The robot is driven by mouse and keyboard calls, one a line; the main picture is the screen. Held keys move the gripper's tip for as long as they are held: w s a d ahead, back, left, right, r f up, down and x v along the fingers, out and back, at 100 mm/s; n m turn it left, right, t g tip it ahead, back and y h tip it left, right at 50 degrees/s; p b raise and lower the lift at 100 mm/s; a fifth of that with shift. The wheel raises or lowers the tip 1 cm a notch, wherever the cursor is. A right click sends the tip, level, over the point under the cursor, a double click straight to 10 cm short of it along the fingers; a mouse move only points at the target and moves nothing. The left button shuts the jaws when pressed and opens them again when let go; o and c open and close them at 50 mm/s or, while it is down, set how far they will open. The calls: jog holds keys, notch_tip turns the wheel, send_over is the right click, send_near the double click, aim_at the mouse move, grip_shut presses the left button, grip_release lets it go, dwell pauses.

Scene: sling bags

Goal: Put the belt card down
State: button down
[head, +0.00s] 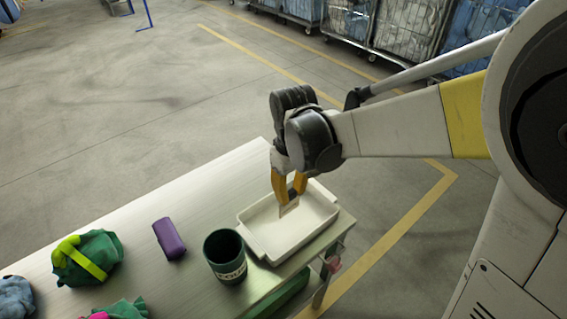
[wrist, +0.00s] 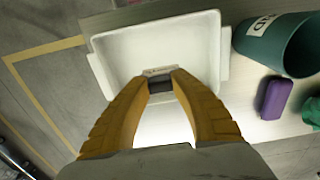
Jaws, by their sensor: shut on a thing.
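My gripper (head: 289,188) has yellow fingers and is shut on the belt card (head: 289,208), a small pale card that hangs below the fingertips. The card is over the white tray (head: 258,249); whether it touches the tray floor I cannot tell. In the wrist view my gripper (wrist: 160,82) reaches over the tray (wrist: 215,50), with the card (wrist: 158,71) showing as a thin edge at the fingertips. The fingers hide part of the tray. The tray looks otherwise empty.
A dark green cup (head: 226,258) with a label stands left of the tray. A purple case (head: 169,239) and green bundles (head: 88,257) lie farther left on the metal table (head: 200,204). Caged laundry carts (head: 410,28) stand in the background.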

aim_at(289, 212)
jog(key=shift+w+a+f, duration=0.2)
jog(key=shift+f+b, duration=0.95)
jog(key=shift+f, duration=1)
jog(key=shift+f, duration=0.15)
jog(key=c, duration=1.2)
grip_release()
